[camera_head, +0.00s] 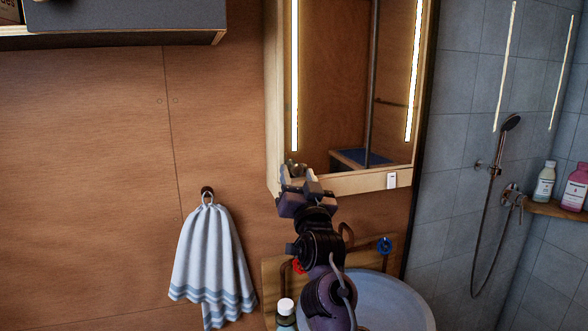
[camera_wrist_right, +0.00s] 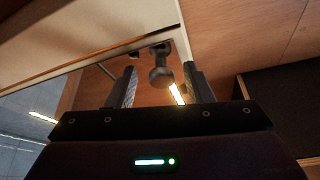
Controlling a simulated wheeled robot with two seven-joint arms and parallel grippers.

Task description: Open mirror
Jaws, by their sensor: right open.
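The mirror (camera_head: 335,90) is a wood-framed wall cabinet front with two lit vertical strips. It looks closed against the cabinet. My right gripper (camera_head: 299,180) is at the lower left corner of its frame. In the right wrist view my right gripper (camera_wrist_right: 160,75) is open, and a small dark knob (camera_wrist_right: 161,72) shows between its two fingers. I see no finger closed on the knob. In the head view the knob is mostly hidden by the gripper. My left gripper is not in view.
A round washbasin (camera_head: 390,300) lies below the mirror, with a small bottle (camera_head: 285,310) beside it. A striped towel (camera_head: 212,262) hangs on the wall to the left. A grey cabinet (camera_head: 125,17) is at upper left. A tiled shower with a hand shower (camera_head: 510,122) is at right.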

